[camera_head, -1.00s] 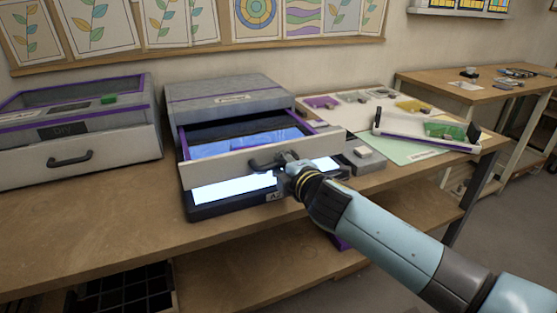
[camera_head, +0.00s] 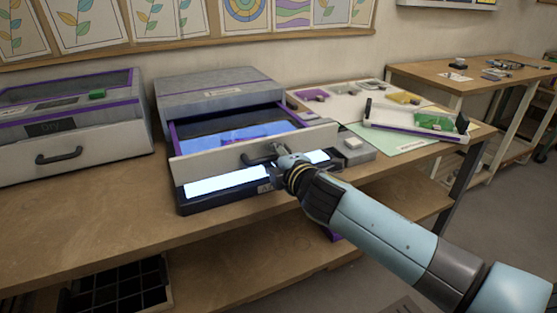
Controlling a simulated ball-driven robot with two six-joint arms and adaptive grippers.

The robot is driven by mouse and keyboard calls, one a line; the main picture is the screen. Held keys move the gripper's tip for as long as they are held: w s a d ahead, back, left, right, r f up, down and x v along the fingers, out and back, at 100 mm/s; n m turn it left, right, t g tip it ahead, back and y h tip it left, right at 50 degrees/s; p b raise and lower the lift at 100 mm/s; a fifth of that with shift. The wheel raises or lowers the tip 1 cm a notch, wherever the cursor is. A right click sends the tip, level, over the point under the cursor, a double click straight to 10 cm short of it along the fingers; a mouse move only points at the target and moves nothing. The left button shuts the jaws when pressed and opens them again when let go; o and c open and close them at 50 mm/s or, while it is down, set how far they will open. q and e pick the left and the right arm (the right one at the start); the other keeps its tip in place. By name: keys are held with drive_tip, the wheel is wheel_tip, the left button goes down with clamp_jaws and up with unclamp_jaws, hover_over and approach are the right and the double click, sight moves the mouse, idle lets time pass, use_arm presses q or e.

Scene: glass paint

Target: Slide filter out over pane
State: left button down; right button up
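The filter drawer, with a pale front (camera_head: 215,164) and purple side rails, is pulled partly out of the grey box (camera_head: 218,90). A blue-lit surface shows inside it. Its dark handle (camera_head: 258,158) is on the front. Below the front, a brightly lit pane (camera_head: 226,183) lies in a dark frame; the drawer covers its rear part. My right gripper (camera_head: 281,153) is at the right end of the handle and appears closed around it; the fingertips are small and partly hidden. My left gripper is not in view.
A second grey box (camera_head: 75,155) with a closed drawer stands at the left. A tray (camera_head: 415,123) with a green piece and a pale green sheet (camera_head: 400,142) lie at the right. The bench front left (camera_head: 70,225) is clear.

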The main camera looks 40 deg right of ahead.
drive_tip(key=v, duration=1.1)
drive_tip(key=shift+s, duration=0.35)
drive_tip(key=shift+r, duration=0.1)
drive_tip(key=s+f+m+g+y+b, duration=0.1)
drive_tip(key=s+f+m+g+b, duration=0.25)
drive_tip(key=f, duration=1.25)
drive_tip(key=s+f+m+g, duration=0.2)
drive_tip(key=s+f+g, duration=0.35)
drive_tip(key=f, duration=1.05)
drive_tip(key=s+a+f+m+g, duration=0.1)
drive_tip(key=s+f+m, duration=0.2)
drive_tip(key=s+f, duration=0.3)
drive_tip(key=s+f+m+g+y, duration=0.1)
drive_tip(key=s+f, duration=0.5)
drive_tip(key=s, duration=0.8)
drive_tip(key=s+a+f+m+g+b, duration=0.1)
drive_tip(key=s+f+m+g, duration=0.2)
drive_tip(key=s, duration=0.7)
wheel_tip(320, 180, down, 3)
drive_tip(key=m, duration=0.2)
drive_tip(key=shift+s+a+m+y, duration=0.3)
drive_tip(key=shift+m+y, duration=0.05)
drive_tip(key=shift+y, duration=0.05)
